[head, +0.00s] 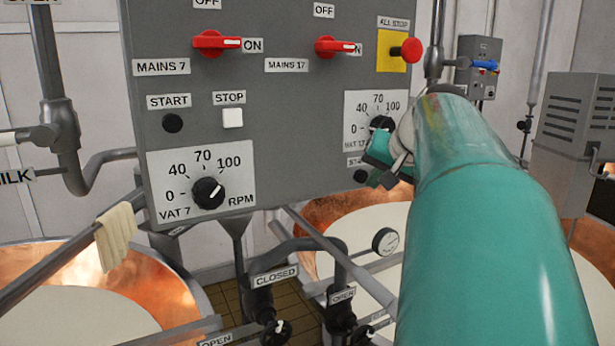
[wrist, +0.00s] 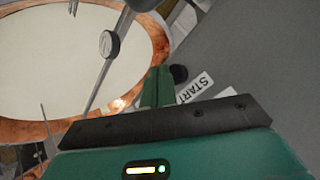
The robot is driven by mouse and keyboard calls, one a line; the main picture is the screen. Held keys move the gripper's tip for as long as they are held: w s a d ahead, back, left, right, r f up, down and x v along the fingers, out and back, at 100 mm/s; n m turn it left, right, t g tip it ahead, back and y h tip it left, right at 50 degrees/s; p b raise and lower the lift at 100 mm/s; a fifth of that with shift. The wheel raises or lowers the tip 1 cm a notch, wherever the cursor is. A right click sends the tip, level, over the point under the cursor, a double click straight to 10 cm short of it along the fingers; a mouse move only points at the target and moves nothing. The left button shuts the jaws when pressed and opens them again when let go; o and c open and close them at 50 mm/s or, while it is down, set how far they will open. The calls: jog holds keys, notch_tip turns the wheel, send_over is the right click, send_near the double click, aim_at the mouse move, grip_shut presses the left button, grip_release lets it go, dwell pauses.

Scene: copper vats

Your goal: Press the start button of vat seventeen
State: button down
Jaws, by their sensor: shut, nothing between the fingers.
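The black start button of vat seventeen (head: 361,176) sits low on the grey control panel, under the "VAT 17" dial plate (head: 362,118). Its label is partly hidden behind my gripper. My gripper (head: 374,180) is at the panel, just right of this button. In the wrist view the green fingers (wrist: 157,86) are shut and empty, and the black button (wrist: 179,74) shows just right of their tips, beside the START label (wrist: 195,89). I cannot tell whether the fingers touch the panel. The mains 17 switch (head: 334,47) points to ON.
Vat 7's start button (head: 172,123), white stop button (head: 233,117) and speed dial (head: 208,193) are on the left. The red all-stop button (head: 411,49) stands out above my arm. Copper vats (head: 185,300), pipes and a gauge (head: 385,241) lie below the panel.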

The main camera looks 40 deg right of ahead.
jog(key=s, duration=0.2)
jog(key=s+a, duration=0.1)
jog(key=s, duration=0.2)
dwell(0.4)
dwell(0.7)
